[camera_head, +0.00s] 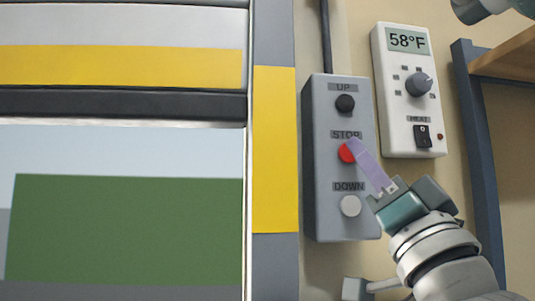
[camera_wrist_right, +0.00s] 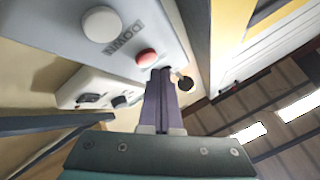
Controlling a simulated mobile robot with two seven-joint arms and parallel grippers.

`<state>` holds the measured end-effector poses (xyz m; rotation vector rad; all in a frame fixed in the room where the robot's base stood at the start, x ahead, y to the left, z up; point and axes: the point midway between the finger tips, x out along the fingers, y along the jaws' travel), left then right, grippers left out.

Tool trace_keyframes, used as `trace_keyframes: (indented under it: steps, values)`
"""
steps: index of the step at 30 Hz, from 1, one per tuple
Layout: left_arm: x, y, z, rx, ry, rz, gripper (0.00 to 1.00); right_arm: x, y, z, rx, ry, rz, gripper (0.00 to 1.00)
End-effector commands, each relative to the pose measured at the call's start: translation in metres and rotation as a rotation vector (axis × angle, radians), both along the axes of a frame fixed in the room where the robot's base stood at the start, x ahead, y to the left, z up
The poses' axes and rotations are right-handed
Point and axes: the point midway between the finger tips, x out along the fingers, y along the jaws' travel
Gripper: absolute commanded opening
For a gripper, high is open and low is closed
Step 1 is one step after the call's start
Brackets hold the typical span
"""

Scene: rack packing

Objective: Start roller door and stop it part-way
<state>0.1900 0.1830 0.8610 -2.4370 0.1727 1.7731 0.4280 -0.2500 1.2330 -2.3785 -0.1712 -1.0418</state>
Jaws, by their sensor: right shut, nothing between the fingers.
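A grey control box (camera_head: 318,215) on the wall carries a black UP button (camera_head: 345,103), a red STOP button (camera_head: 347,153) and a white DOWN button (camera_head: 350,206). My right gripper (camera_head: 354,146) is shut and empty, its purple fingertips at the red button, partly covering it. In the right wrist view the fingertips (camera_wrist_right: 161,72) lie close beside the red button (camera_wrist_right: 147,57); I cannot tell whether they press it. The roller door (camera_head: 120,67), pale with a yellow band and dark bottom edge, is partly raised, with an opening below. My left gripper is not in view.
A white thermostat (camera_head: 400,120) reading 58°F hangs right of the control box. A blue shelf post (camera_head: 478,150) stands farther right. The yellow and grey door frame (camera_head: 275,150) is left of the box. Green ground or hedge shows through the opening.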

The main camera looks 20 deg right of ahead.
Motion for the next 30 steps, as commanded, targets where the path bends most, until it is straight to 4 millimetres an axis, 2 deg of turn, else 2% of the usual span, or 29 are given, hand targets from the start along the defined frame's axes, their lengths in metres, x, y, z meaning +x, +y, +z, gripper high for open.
trace_keyframes:
  steps: [8,30]
  values:
    - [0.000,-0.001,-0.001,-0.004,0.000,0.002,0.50,0.008,-0.002,0.000,-0.001,0.000,0.000,0.00]
    - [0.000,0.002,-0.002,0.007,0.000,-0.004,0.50,0.012,-0.003,0.000,-0.001,-0.001,0.001,0.00]
